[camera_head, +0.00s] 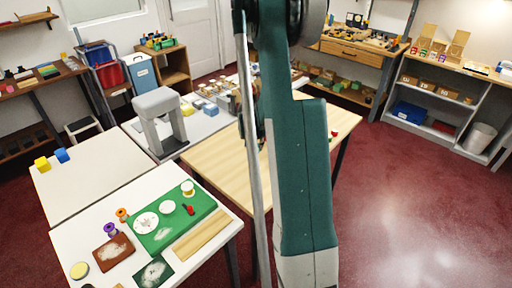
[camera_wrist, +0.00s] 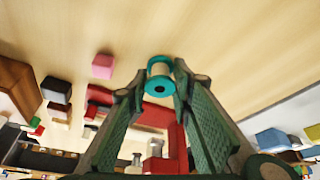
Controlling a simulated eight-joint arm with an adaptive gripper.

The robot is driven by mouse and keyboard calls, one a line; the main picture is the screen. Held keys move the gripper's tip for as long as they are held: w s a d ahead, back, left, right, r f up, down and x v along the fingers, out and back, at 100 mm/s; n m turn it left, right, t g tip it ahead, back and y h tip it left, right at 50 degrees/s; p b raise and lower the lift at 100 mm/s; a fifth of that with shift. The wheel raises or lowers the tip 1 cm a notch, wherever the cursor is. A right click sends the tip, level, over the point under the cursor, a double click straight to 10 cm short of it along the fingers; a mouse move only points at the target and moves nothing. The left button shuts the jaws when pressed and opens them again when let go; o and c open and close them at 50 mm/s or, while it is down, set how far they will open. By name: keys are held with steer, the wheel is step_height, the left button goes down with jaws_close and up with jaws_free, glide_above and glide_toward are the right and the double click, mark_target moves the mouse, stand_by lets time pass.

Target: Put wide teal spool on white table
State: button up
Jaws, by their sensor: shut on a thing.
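A wide teal spool (camera_wrist: 159,80) with a pale middle and a dark centre hole is between the fingertips of my gripper (camera_wrist: 160,82) in the wrist view. My gripper is shut on it, over a pale wood surface (camera_wrist: 225,45). Whether the spool touches that surface I cannot tell. In the head view my arm hides the gripper and the spool. A bare-topped white table (camera_head: 95,175) stands at the left, and another white-topped table (camera_head: 65,240) adjoins it in front.
On the front white table lie a green mat (camera_head: 160,236), a brown mat (camera_head: 113,251) and small orange and purple spools (camera_head: 109,229). Yellow and blue blocks (camera_head: 41,163) sit at the left table's far edge. A grey arch-shaped machine (camera_head: 158,105) stands behind. In the wrist view, a pink block (camera_wrist: 103,66) is nearby.

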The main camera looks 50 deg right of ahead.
steer(key=shift+f, duration=0.1)
steer(key=o, duration=0.8)
steer(key=shift+p+v, duration=0.8)
steer(key=shift+v, duration=5.35)
